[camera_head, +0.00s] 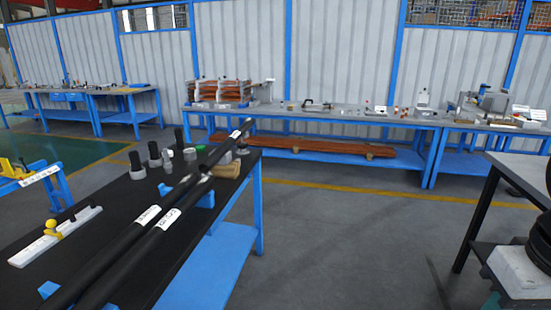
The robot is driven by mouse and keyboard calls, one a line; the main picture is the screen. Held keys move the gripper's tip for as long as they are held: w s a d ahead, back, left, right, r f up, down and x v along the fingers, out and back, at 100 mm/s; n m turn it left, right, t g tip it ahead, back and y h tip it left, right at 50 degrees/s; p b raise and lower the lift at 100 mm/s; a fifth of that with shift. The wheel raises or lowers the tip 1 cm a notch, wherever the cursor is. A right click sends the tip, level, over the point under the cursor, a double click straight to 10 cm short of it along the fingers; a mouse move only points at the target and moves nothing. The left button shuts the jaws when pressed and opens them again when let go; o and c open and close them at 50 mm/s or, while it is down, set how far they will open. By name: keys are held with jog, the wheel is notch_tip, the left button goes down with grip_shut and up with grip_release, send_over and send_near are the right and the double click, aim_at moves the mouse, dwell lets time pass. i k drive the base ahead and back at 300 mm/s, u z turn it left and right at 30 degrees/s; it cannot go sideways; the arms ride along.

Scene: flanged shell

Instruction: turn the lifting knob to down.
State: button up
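I cannot make out a knob marked for lifting in the head view. A white bar (75,232) with small yellow knob-like pieces (50,226) lies on the black-topped table (215,215) at the left. Whether these pieces are the lifting knob, I cannot tell. No up or down marking is readable. My gripper is not in view.
Long black rods (125,255) with white labels cross the black table on blue supports. Several small black and grey cylinders (154,154) stand behind them. A long grey workbench (310,112) lines the back wall. The grey floor (350,230) in the middle is clear.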

aim_at(246, 145)
jog(key=u, duration=0.3)
jog(key=i, duration=2.65)
jog(key=u, duration=0.1)
